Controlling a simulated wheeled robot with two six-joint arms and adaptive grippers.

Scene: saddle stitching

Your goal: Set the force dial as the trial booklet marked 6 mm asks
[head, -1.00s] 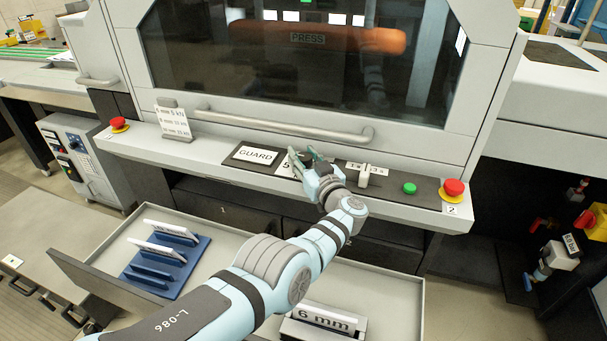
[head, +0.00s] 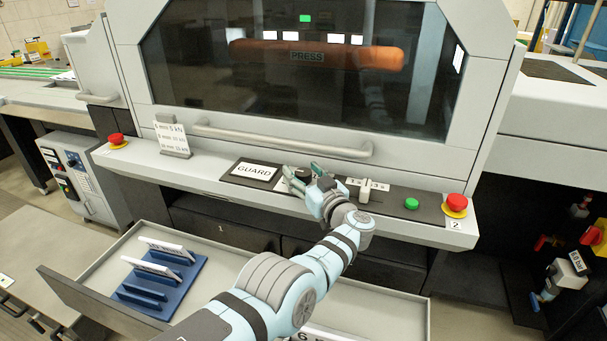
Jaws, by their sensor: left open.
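The force dial (head: 304,173) is a dark round knob on the press's front control panel, right of the GUARD label. My left gripper (head: 302,179) is open at the dial, with its fingers on either side of it. I cannot tell whether they touch it. The dial's pointer and most of its scale are hidden by the hand. The booklet marked 6 mm (head: 306,336) is cut off at the bottom edge, in the open drawer partly behind my left arm. A small card (head: 172,139) with mm and kN lines stands at the panel's left. My right gripper is out of view.
A white lever (head: 364,193), a green button (head: 411,203) and a red stop button (head: 456,202) are right of the hand. Another red button (head: 117,140) is far left. A blue rack (head: 187,280) with booklets sits in the open drawer (head: 92,279). The guard handle (head: 283,141) runs above the panel.

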